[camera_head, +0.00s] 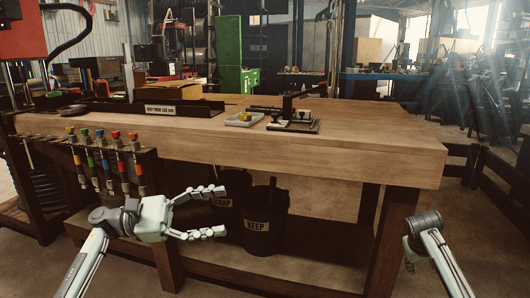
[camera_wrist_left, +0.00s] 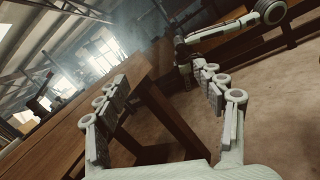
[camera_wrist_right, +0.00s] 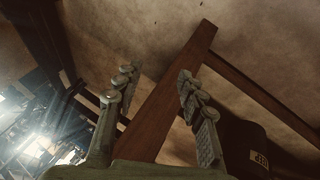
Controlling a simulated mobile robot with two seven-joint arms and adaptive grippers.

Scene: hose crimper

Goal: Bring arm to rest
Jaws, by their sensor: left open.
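My left gripper (camera_head: 222,212) is open and empty in front of the workbench (camera_head: 330,150), below the level of its top. Its spread fingers (camera_wrist_left: 172,95) also show in the left wrist view, with the bench edge beside them and part of an arm of mine beyond. In the head view my right arm shows at the lower right, but its fingers are out of the picture. In the right wrist view my right gripper (camera_wrist_right: 155,95) has its two fingers wide apart with nothing between them. A dark bench leg lies behind them.
A dark KEEP bin (camera_head: 265,222) and a second, partly hidden bin (camera_head: 230,190) stand on the bench's lower shelf. A rack of colour-topped tools (camera_head: 110,160) hangs left of my left gripper. A small tray (camera_head: 244,119) and a dark hand-lever device (camera_head: 293,122) sit on the bench top.

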